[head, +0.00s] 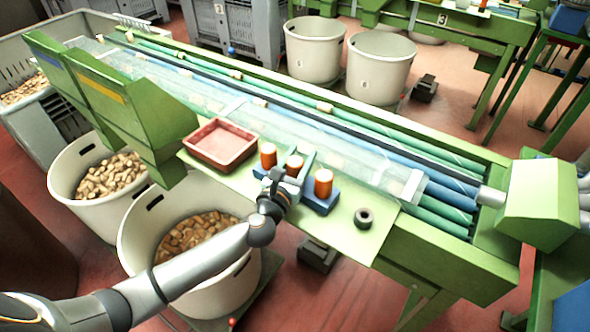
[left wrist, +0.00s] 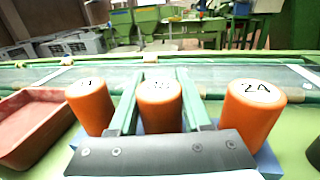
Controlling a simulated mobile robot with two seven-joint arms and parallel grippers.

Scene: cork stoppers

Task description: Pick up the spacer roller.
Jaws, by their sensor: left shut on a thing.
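Three orange rollers with white numbered tops stand in a row at a blue holder (head: 325,203) on the green table. My left gripper (head: 300,164) is shut on the middle roller (head: 294,161), with one finger on each side of it. In the left wrist view this roller (left wrist: 160,100) sits upright between the fingers; its number is hard to read. Whether it is clear of the holder I cannot tell. My right gripper is not in view.
A red tray (head: 220,165) lies left of the rollers. A dark ring (head: 363,217) lies to their right. Behind runs a conveyor with green and blue rails (head: 400,165). White bins of corks (head: 130,222) stand below the table's front edge.

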